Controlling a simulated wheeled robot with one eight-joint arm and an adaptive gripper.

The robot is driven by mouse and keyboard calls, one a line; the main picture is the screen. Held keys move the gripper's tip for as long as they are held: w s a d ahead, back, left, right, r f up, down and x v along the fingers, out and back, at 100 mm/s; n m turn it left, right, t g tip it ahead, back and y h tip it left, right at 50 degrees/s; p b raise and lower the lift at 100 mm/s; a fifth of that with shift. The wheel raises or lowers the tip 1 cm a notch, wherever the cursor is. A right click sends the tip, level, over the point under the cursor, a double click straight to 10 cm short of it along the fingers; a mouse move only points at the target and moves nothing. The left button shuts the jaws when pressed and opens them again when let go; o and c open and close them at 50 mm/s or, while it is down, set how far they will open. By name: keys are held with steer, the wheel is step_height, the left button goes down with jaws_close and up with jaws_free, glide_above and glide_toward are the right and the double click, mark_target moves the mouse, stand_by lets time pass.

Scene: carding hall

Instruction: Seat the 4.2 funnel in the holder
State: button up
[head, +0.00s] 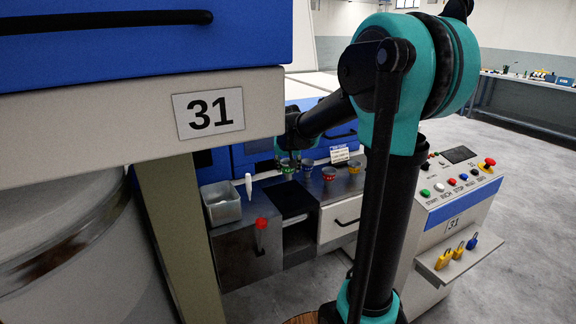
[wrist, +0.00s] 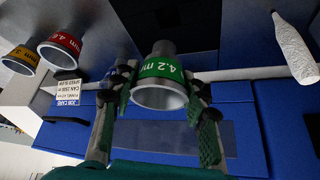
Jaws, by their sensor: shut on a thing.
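The 4.2 funnel has a green band marked "4.2 m…" and a pale metal mouth; it shows in the middle of the wrist view (wrist: 160,88). My gripper (wrist: 160,92) is shut on this funnel, one finger on each side of its band. In the head view, my gripper (head: 288,153) is at the left of the row of funnels, with the green funnel (head: 288,166) small beneath it. Whether the funnel touches the surface below is hard to tell. I cannot pick out the holder with certainty in either view.
Other funnels stand to the right, including a red one (head: 328,173) and a yellow one (head: 354,167). A job card (head: 340,154) stands behind them. A grey bin (head: 221,206) and white bottle (head: 248,187) are left of a dark opening (head: 290,200).

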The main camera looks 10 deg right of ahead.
mark_target(288, 191)
steer(key=shift+f, duration=4.25)
steer(key=o, duration=1.3)
steer(key=v, duration=1.2)
steer(key=s+d+f, duration=0.1)
steer(key=s+f, duration=0.4)
steer(key=s, duration=0.3)
steer(key=s+d+f+n+g, duration=0.1)
steer(key=s+d+f, duration=0.1)
steer(key=s+f, duration=0.4)
steer(key=s+d+f+n+y, duration=0.1)
steer(key=s+f, duration=0.4)
steer(key=s, duration=0.5)
steer(key=shift+s+d+f+g, duration=0.3)
steer(key=shift+s+d+f, duration=0.1)
steer(key=shift+d, duration=0.25)
